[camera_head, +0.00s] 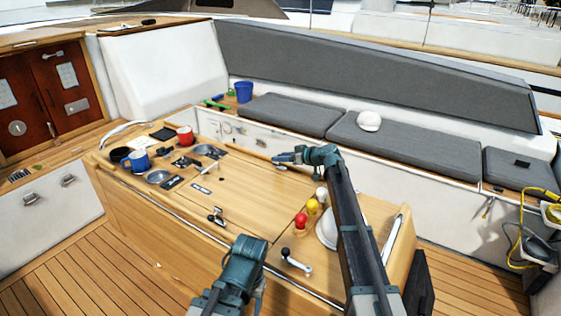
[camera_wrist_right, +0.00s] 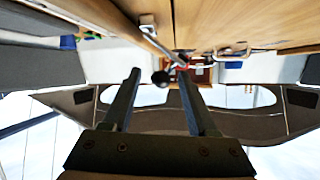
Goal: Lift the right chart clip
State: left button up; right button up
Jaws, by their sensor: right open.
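My right gripper (camera_head: 276,159) reaches out over the far long edge of the wooden table. Its two fingers are apart and empty in the right wrist view (camera_wrist_right: 160,92). A black knob (camera_wrist_right: 160,78) and a thin silver rod (camera_wrist_right: 150,38) show beyond the fingers, near the table edge. I cannot single out the right chart clip for certain; a small silver and black fitting (camera_head: 217,216) stands on the middle of the table. Of my left arm, only a link shows at the bottom of the head view, with no fingers visible.
Blue mug (camera_head: 137,161), red mug (camera_head: 185,136), metal bowls and dark cards crowd the table's left end. The table's middle has bare wood.

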jog(key=shift+w+a+f, duration=0.2)
jog(key=shift+w+a, duration=0.15)
jog(key=shift+a, duration=0.05)
grip_shut()
